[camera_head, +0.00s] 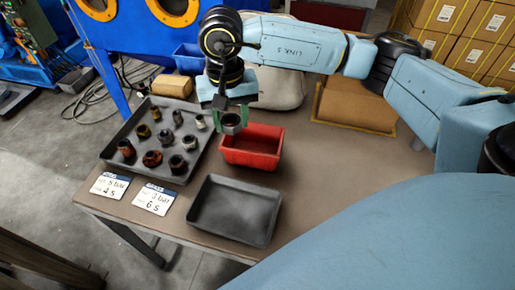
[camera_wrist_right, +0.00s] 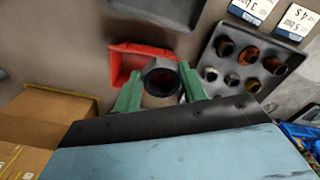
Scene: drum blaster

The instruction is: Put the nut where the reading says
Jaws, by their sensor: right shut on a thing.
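My right gripper (camera_head: 231,116) is shut on a dark grey nut (camera_head: 231,124), held above the table near the left edge of the red bin (camera_head: 252,146). In the right wrist view the nut (camera_wrist_right: 162,82) sits between the two green fingers, with the red bin (camera_wrist_right: 125,62) behind it. An empty black tray (camera_head: 235,209) lies in front of the red bin. My left gripper is not in view.
A large dark tray (camera_head: 112,152) with several nuts and fittings stands at the left. A blue bin (camera_head: 188,58), a cardboard box (camera_head: 172,86) and a brown open box (camera_head: 355,108) are at the back.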

